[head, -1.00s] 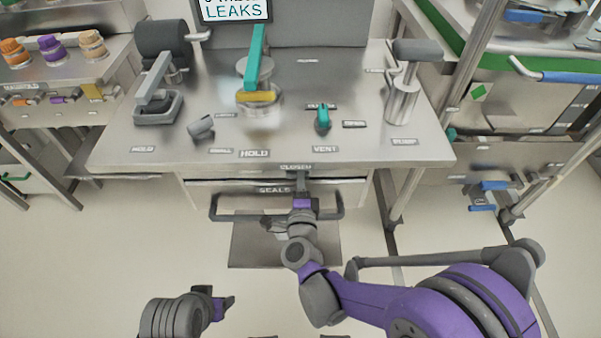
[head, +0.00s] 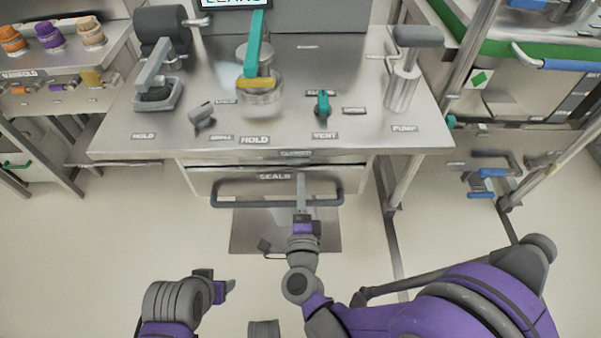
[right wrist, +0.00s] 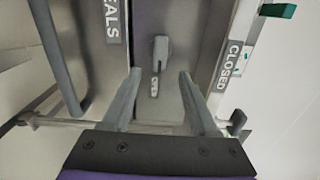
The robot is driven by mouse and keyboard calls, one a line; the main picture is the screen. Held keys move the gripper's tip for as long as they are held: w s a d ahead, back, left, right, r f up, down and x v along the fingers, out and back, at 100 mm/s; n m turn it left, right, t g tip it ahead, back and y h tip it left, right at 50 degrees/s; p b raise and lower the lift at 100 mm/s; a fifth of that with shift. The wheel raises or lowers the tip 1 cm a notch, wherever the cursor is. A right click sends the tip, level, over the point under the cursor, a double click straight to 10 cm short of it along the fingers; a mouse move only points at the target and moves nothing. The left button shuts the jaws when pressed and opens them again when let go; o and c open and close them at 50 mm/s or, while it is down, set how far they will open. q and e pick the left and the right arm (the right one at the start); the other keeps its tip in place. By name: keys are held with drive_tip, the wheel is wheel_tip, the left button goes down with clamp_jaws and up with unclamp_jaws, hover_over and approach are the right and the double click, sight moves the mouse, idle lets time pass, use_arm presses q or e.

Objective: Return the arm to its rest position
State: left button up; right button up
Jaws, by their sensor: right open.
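My right gripper (head: 301,181) is in front of the steel bench (head: 225,160), at the drawer marked SEALS (head: 230,180). Its fingers overlap the drawer's grey bar handle (head: 250,203) in the head view; touching cannot be told there. In the right wrist view, the two fingers (right wrist: 160,78) are apart with nothing between them. A small grey latch-like part (right wrist: 160,50) shows beyond them, and the drawer's handle (right wrist: 55,55) is at the left, clear of the fingers. My left gripper (head: 230,287) is low in the head view, away from the bench, its jaw opening unclear.
The bench top holds a teal-levered device (head: 254,50), a grey roller device (head: 158,75), a teal vent knob (head: 321,104) and a pump (head: 403,85). A rack with blue handles (head: 490,185) stands at the right. Open floor (head: 110,225) lies at the left.

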drive_tip(key=shift+s, duration=0.8)
